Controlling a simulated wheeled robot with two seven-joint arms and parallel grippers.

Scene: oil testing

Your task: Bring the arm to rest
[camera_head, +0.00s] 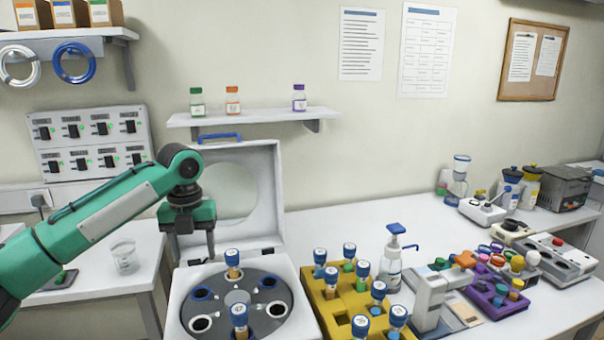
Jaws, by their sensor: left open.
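My left arm comes in from the left, green with black joints. My left gripper (192,244) points down, open, above the back left of the centrifuge. No object shows between its fingers. The white centrifuge (184,276) has its lid (262,180) raised behind the gripper. Its grey rotor (252,290) holds blue-capped tubes, one at the back (232,262) and one at the front (240,318); other slots look empty. The gripper is apart from the back tube, to its left. My right gripper is not in view.
A yellow rack (314,296) with several blue-capped tubes stands right of the centrifuge. A pump bottle (391,264), a white device (430,298) and a purple rack (487,296) stand further right. A glass beaker (124,258) is at left. A wall shelf (250,116) holds small bottles.

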